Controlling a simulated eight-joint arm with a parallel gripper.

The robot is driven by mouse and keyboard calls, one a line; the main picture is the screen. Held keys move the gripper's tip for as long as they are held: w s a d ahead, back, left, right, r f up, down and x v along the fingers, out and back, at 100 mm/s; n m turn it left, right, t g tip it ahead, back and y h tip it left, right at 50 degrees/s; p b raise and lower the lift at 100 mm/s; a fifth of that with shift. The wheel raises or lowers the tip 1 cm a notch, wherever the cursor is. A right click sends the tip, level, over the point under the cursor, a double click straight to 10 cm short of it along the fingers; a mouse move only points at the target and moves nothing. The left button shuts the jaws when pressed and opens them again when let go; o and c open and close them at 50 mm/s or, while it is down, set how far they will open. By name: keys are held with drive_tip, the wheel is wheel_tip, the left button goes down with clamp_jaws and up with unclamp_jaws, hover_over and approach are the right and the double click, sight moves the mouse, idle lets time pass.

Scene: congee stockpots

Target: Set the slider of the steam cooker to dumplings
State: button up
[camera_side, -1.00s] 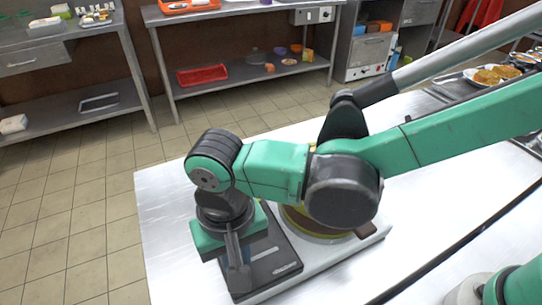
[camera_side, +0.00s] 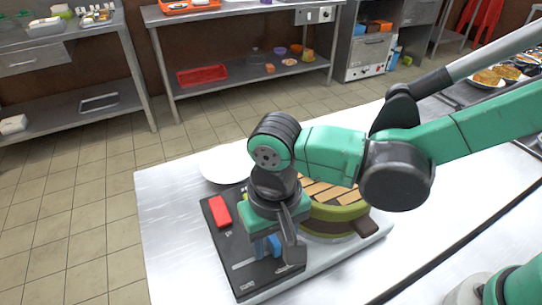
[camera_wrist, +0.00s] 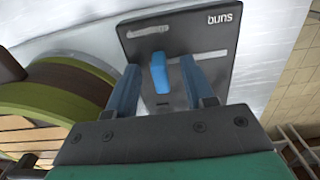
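The steam cooker (camera_side: 338,211) stands on the metal table, with a green rim and slatted wooden top. Its dark control panel (camera_side: 228,247) is on its left, also in the wrist view (camera_wrist: 140,46). The wrist view shows a blue slider knob (camera_wrist: 159,72) near a pale line on the panel and the word "buns" (camera_wrist: 222,18) in a corner. Any dumplings label is not readable. My gripper (camera_wrist: 160,66) is open, its two blue fingers either side of the knob with gaps; contact is not visible. In the side view my gripper (camera_side: 266,247) hangs over the panel, partly hiding it.
A red button-like block (camera_side: 220,211) is on the panel's far end. A white plate (camera_side: 222,164) lies behind the cooker. A dark handle (camera_side: 368,226) juts from the cooker's right side. The table left of the panel (camera_side: 175,245) is clear.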

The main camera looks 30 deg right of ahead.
sight(274, 239)
drive_tip(key=shift+r, duration=2.85)
drive_tip(key=w+d+r+m+t, duration=0.1)
drive_tip(key=w+d, duration=0.1)
drive_tip(key=w+d+m+t, duration=0.1)
drive_tip(key=w+d, duration=0.1)
drive_tip(key=w, duration=0.1)
drive_tip(key=w+d+r+m+t, duration=0.1)
drive_tip(key=w, duration=0.1)
drive_tip(key=shift+w+d+r+t, duration=0.2)
drive_tip(key=shift+d+r+t, duration=0.15)
drive_tip(key=shift+d+t, duration=0.05)
drive_tip(key=shift+n+t+y, duration=0.3)
drive_tip(key=shift+n+t, duration=0.3)
drive_tip(key=shift+t, duration=0.1)
drive_tip(key=d, duration=0.3)
drive_tip(key=s+d, duration=0.1)
drive_tip(key=d, duration=0.2)
drive_tip(key=d+r, duration=0.1)
drive_tip(key=d, duration=0.1)
drive_tip(key=shift+s+d, duration=0.25)
drive_tip(key=shift+d, duration=0.15)
drive_tip(key=s+d+f+n+t, duration=0.1)
drive_tip(key=s+d+t, duration=0.1)
drive_tip(key=d, duration=0.5)
drive_tip(key=shift+s+d+f+n, duration=0.3)
drive_tip(key=shift+s+n, duration=0.1)
drive_tip(key=shift+s, duration=0.3)
